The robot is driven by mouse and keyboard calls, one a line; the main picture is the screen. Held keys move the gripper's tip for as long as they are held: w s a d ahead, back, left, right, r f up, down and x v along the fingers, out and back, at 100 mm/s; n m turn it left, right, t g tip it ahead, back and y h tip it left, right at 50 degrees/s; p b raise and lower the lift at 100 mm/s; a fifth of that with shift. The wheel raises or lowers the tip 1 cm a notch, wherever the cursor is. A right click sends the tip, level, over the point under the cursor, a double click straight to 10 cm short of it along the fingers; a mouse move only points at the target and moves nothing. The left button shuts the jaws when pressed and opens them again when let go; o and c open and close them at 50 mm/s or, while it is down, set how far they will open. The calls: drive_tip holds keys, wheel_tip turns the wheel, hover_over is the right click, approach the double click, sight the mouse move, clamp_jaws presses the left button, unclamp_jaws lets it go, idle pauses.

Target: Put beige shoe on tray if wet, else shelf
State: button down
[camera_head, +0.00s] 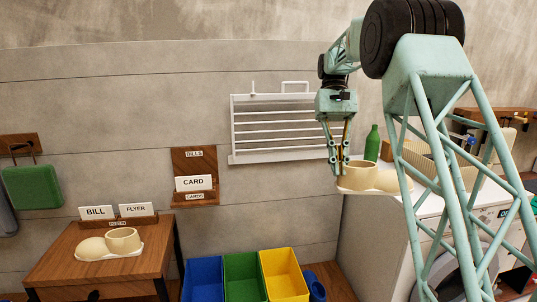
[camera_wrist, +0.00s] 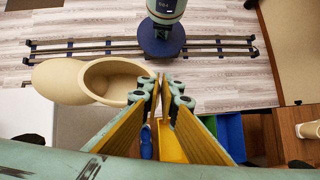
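The beige shoe (camera_head: 358,177) is at my gripper (camera_head: 339,166), in front of the washing machine's near left corner. In the wrist view the shoe (camera_wrist: 60,82) lies on its sole line with its opening up and its toe to the left. My gripper (camera_wrist: 162,82) has its fingertips nearly together at the heel rim, and the shoe appears held, mostly over the floor. The visible surface looks matte, with no drops seen. A second beige shoe (camera_head: 92,246) stands on the wooden table at left. I cannot clearly identify a tray or shelf for shoes.
A white machine (camera_head: 376,235) stands right, with a green bottle (camera_head: 372,143) on top. Blue (camera_head: 204,279), green (camera_head: 243,277) and yellow (camera_head: 283,275) bins stand on the floor. A white wire rack (camera_head: 275,128) hangs on the wall. The wooden table (camera_head: 60,262) is left.

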drive_tip(key=shift+f+b, duration=0.5)
drive_tip(key=shift+f, duration=0.2)
drive_tip(key=shift+f, duration=0.6)
drive_tip(key=s+f, duration=0.3)
drive_tip(key=f, duration=1.8)
drive_tip(key=s+f, duration=0.4)
drive_tip(key=f, duration=1.7)
drive_tip(key=shift+f, duration=0.3)
drive_tip(key=shift+d, duration=0.1)
